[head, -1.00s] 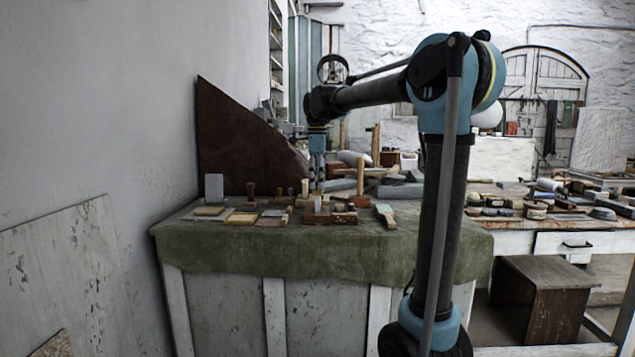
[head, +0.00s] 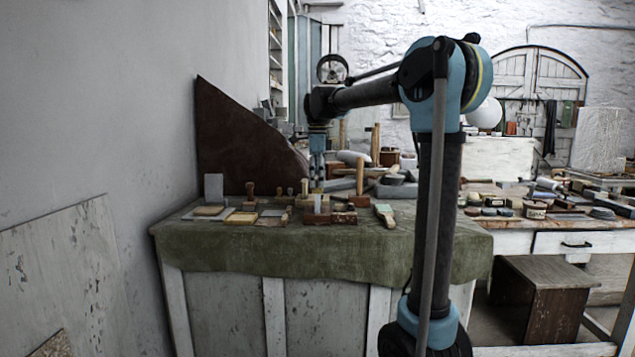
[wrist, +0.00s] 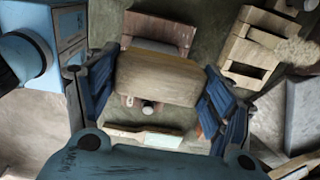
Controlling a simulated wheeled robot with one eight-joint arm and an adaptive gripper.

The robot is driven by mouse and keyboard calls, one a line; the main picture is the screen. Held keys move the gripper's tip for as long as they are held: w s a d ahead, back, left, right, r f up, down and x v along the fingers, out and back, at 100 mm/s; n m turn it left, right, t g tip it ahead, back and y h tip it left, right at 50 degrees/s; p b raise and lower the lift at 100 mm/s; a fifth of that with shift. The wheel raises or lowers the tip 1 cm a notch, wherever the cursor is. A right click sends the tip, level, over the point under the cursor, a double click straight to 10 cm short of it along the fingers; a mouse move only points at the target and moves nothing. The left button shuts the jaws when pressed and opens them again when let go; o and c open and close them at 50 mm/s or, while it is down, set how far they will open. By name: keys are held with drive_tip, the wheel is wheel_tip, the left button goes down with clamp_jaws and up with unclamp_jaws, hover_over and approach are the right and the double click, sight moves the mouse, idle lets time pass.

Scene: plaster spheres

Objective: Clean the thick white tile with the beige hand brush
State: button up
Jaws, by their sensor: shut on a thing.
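My gripper (wrist: 158,100) has its blue fingers closed on either side of a beige wooden block (wrist: 158,78), which looks like the back of the hand brush, seen from above in the wrist view. Its underside and bristles are hidden. In the head view my gripper (head: 317,175) is low over the cluttered far part of the cloth-covered table, and what it holds is hard to make out. A pale grey-white upright slab (head: 213,188) stands at the table's left end; I cannot tell whether it is the thick white tile.
The table (head: 320,248) has a green cloth. Wooden blocks and stamps crowd around my gripper. A brush with a pale green head (head: 384,211) lies to the right. A brown board (head: 235,140) leans on the wall behind. The table's front strip is clear.

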sight(317, 179)
drive_tip(key=shift+s, duration=0.1)
drive_tip(key=shift+s+a, duration=0.1)
drive_tip(key=shift+s, duration=2)
drive_tip(key=shift+w, duration=2.2)
drive_tip(key=shift+s, duration=0.1)
drive_tip(key=shift+s, duration=2.1)
drive_tip(key=shift+w+r, duration=0.1)
drive_tip(key=shift+r, duration=0.05)
